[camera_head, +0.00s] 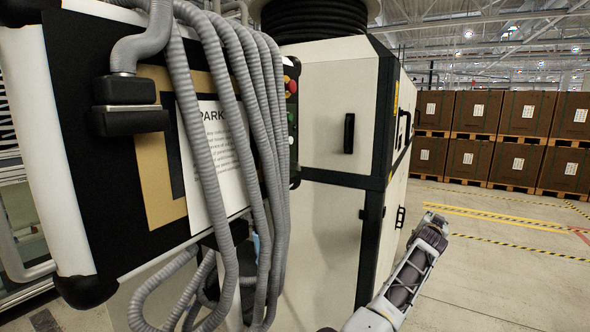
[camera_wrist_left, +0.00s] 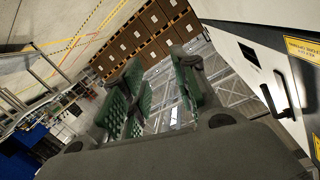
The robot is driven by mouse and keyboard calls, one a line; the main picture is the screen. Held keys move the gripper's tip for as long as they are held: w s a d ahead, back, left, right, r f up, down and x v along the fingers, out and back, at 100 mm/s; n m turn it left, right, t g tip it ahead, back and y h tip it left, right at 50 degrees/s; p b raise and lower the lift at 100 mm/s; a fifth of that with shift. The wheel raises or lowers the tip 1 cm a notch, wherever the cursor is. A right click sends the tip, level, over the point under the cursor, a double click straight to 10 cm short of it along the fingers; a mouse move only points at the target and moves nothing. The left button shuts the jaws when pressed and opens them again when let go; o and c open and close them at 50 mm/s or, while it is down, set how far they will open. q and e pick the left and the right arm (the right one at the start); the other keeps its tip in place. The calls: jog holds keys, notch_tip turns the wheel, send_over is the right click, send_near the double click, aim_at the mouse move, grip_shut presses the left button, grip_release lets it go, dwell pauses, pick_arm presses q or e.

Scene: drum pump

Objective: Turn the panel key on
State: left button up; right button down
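No panel key can be made out in either view. A narrow control box with a red button (camera_head: 292,86) and a small green button (camera_head: 291,117) shows edge-on behind grey hoses in the head view; the rest of its face is hidden. My left gripper (camera_wrist_left: 158,95) shows in the left wrist view with its green-padded fingers apart and nothing between them. It is in the air near a white cabinet wall. It is not visible in the head view. My right gripper is not in view.
A large black and white panel (camera_head: 100,190) with ribbed grey hoses (camera_head: 205,115) fills the left. A white cabinet (camera_head: 325,110) with a black handle (camera_head: 349,133) stands behind. One of my arm links is at lower right. Stacked brown boxes (camera_head: 475,112) are far off; the floor at right is open.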

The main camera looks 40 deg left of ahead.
pick_arm(q)
jog(key=s+a+r+n+y, duration=0.25)
jog(key=a+r+y, duration=0.35)
jog(key=r, duration=0.6)
jog(key=s+a+r+n+g+y, duration=0.1)
jog(key=s+a+n, duration=0.1)
jog(key=a, duration=0.1)
jog(key=s+a+r+n+g+y, duration=0.2)
jog(key=a, duration=0.1)
jog(key=s+a+r+n+g+y, duration=0.1)
jog(key=s+a+n, duration=0.1)
jog(key=a, duration=0.1)
jog(key=shift+s+a+r+y, duration=0.1)
jog(key=shift+a+r+y, duration=0.1)
jog(key=shift+y, duration=0.2)
jog(key=s+a+r+n+g+y, duration=0.2)
jog(key=s+a+n+g, duration=0.1)
jog(key=s+n+g, duration=0.5)
jog(key=s+a+r+n+g+y, duration=0.1)
jog(key=s+a+n+g+y, duration=0.2)
jog(key=s+n+g, duration=0.5)
jog(key=s+a+n, duration=0.1)
jog(key=s+n, duration=0.4)
jog(key=shift+s+a+r, duration=0.15)
jog(key=shift+a+r, duration=0.05)
jog(key=shift+r, duration=0.15)
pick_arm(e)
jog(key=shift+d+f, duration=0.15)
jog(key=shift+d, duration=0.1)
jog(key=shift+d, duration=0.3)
